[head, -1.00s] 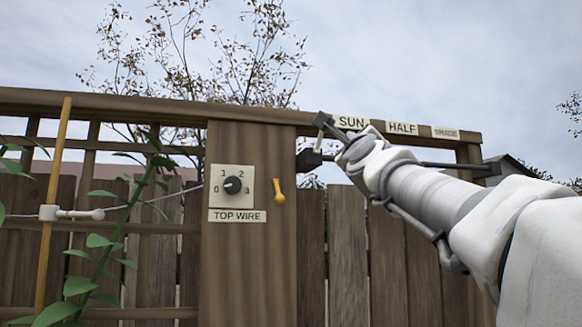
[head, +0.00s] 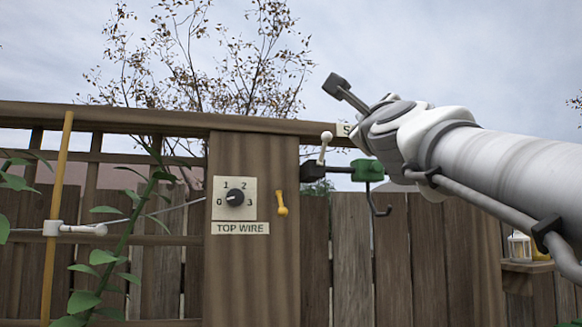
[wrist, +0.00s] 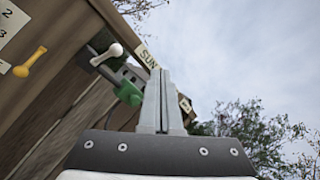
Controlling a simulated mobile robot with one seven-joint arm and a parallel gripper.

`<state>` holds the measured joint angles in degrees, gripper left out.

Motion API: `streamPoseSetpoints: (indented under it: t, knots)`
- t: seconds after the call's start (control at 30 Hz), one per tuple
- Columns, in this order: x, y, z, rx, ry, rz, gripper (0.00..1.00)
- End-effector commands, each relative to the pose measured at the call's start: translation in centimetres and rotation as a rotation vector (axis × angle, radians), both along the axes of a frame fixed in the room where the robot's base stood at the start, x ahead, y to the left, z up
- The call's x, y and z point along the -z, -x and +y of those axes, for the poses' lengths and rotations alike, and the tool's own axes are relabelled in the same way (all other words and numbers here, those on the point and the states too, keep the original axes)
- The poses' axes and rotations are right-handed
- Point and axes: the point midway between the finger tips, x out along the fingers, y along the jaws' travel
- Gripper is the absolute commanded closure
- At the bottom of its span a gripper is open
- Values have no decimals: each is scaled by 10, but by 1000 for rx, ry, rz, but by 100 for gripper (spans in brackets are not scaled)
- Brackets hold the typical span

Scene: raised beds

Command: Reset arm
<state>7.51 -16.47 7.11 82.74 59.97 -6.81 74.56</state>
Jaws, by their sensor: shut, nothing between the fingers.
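My gripper (wrist: 161,75) is shut and empty in the wrist view. Its two pale fingers lie side by side and point up the picture. They overlap the view of the label strip, with the SUN label (wrist: 148,57) just left of the fingertips. In the head view my arm reaches in from the right, in front of the fence top, and its end is angled up and left. The fingertips cannot be made out clearly there. I see nothing held.
A green block (head: 367,170) with a hook sits on a dark rod beside a white-knobbed lever (head: 325,146). The post carries a TOP WIRE dial (head: 235,198) and a yellow handle (head: 281,204). A lantern (head: 519,246) stands on a right-hand shelf. Sky above is open.

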Motion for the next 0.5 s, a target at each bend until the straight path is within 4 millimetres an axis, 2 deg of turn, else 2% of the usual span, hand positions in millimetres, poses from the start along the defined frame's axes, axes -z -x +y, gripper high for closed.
streamPoseSetpoints:
  t: [0.37, 0.47, 0.5]
  knots:
    - [4, 0, 2, 1, 19, 10, 100]
    - [26, -2, 11, 10, 130, 66, 100]
    - [42, -3, 17, 14, 208, 107, 100]
